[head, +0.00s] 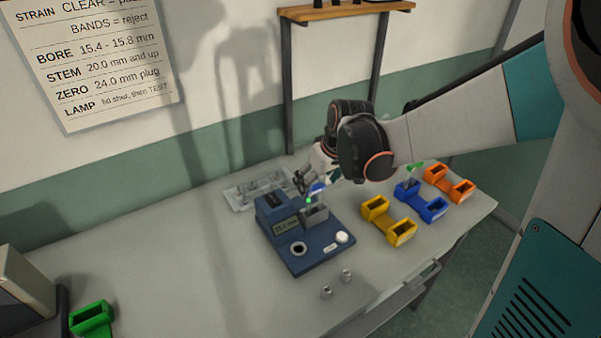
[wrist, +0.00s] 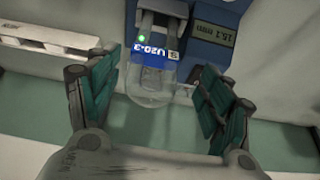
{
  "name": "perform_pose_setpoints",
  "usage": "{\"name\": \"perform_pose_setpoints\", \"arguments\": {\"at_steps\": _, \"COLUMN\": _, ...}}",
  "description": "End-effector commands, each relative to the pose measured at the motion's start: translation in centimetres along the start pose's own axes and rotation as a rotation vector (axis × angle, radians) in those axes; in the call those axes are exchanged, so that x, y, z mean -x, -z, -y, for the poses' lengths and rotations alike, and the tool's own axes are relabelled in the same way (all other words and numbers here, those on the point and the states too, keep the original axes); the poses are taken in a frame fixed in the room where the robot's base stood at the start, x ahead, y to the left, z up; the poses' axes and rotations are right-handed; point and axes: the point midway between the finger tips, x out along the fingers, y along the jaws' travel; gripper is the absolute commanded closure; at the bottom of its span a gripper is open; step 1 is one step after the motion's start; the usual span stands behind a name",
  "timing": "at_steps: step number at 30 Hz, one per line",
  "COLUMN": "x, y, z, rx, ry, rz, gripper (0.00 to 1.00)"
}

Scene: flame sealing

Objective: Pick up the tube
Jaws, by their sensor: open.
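The clear glass tube (wrist: 150,84) with a blue label sits in the blue gauge (wrist: 185,14) in the wrist view, its rounded end towards my gripper. In the head view, the blue label of the tube (head: 317,187) shows just above the gauge (head: 295,255). My gripper (wrist: 157,72) is open, with one finger on each side of the tube. A gap shows on the left; on the right, a small side stem of the tube reaches close to the finger, and contact is unclear. In the head view, my gripper (head: 318,177) is partly hidden by my wrist.
A clear tray (head: 238,202) lies behind the gauge. Yellow (head: 400,229), blue (head: 433,210) and orange (head: 460,190) holders stand to the right. Two small metal pieces (head: 327,292) lie in front. A green holder (head: 91,318) is front left; the left table is mostly clear.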

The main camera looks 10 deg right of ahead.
Motion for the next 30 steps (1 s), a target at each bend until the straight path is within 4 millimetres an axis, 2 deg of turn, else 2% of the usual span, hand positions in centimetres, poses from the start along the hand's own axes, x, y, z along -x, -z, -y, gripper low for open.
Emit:
{"name": "perform_pose_setpoints", "arguments": {"at_steps": 5, "x": -1.2, "y": 0.0, "z": -0.2, "rx": 0.0, "ry": 0.0, "rz": 0.0, "gripper": 0.27}}
{"name": "perform_pose_setpoints", "arguments": {"at_steps": 12, "x": -4.6, "y": 0.1, "z": -0.8, "rx": 0.0, "ry": 0.0, "rz": 0.0, "gripper": 0.27}}
{"name": "perform_pose_setpoints", "arguments": {"at_steps": 15, "x": -5.4, "y": 0.1, "z": -0.8, "rx": 0.0, "ry": 0.0, "rz": 0.0, "gripper": 0.27}}
{"name": "perform_pose_setpoints", "arguments": {"at_steps": 23, "x": -5.6, "y": 0.1, "z": -0.8, "rx": 0.0, "ry": 0.0, "rz": 0.0, "gripper": 0.27}}
{"name": "perform_pose_setpoints", "arguments": {"at_steps": 24, "x": -5.6, "y": 0.1, "z": -0.8, "rx": 0.0, "ry": 0.0, "rz": 0.0, "gripper": 0.29}}
{"name": "perform_pose_setpoints", "arguments": {"at_steps": 30, "x": -5.6, "y": 0.1, "z": -0.8, "rx": 0.0, "ry": 0.0, "rz": 0.0, "gripper": 0.74}}
